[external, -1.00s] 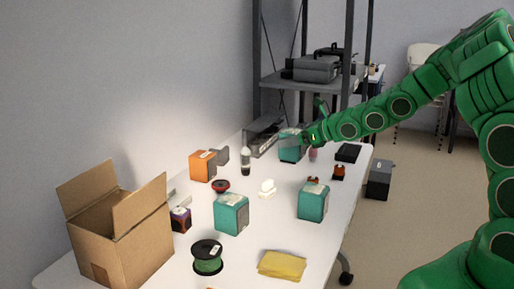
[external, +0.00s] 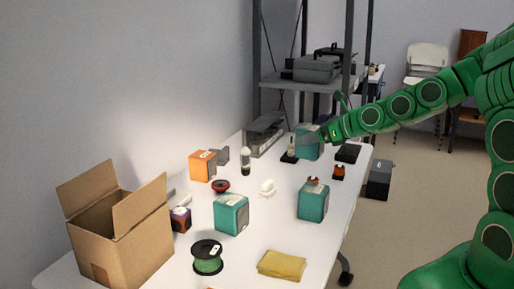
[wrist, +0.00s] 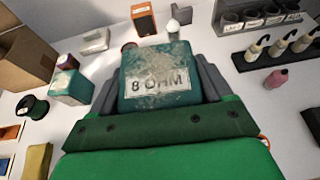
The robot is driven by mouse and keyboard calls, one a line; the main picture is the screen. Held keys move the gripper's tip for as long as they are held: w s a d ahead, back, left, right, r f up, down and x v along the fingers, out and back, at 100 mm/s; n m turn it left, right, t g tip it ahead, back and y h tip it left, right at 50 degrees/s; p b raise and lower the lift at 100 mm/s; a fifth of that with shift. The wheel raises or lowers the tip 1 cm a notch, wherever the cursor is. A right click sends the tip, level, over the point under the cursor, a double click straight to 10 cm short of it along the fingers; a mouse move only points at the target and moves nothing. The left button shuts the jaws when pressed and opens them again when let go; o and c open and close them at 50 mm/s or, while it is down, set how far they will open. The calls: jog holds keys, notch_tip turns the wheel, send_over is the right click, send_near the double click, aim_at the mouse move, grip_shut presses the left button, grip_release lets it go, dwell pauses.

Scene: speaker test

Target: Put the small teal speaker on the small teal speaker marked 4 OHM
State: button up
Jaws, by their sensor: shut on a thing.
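My gripper (external: 328,134) is shut on a teal speaker (external: 310,147) over the far right part of the table. In the wrist view, the fingers of my gripper (wrist: 158,66) press on both sides of this speaker (wrist: 160,62), whose worn label reads 8 OHM. A second teal speaker (external: 231,217) stands on the table left of centre, and a third teal speaker (external: 312,204) stands near the right edge. One teal speaker (wrist: 71,88) shows at left in the wrist view. I cannot read a 4 OHM marking on any of them.
An open cardboard box (external: 143,252) stands at the front left. An orange box (external: 202,166), a green wire spool (external: 208,261), a white object (external: 267,188) and a yellow cloth (external: 282,265) lie around the standing speakers. A dark rack with several pale-tipped items (wrist: 275,48) is at right.

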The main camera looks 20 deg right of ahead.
jog(key=shift+s+a, duration=0.1)
jog(key=s+a+r+n+g+y, duration=0.2)
jog(key=s+a+n, duration=0.1)
jog(key=a, duration=1.2)
jog(key=r+n+g+y, duration=0.1)
jog(key=r+n+g, duration=0.1)
jog(key=g, duration=0.1)
send_over(231, 199)
jog(key=shift+y, duration=0.3)
jog(key=shift+f, duration=3.9)
jog(key=shift+f, duration=0.15)
jog(key=o, duration=1.4)
jog(key=shift+r, duration=0.2)
jog(key=shift+v, duration=3.7)
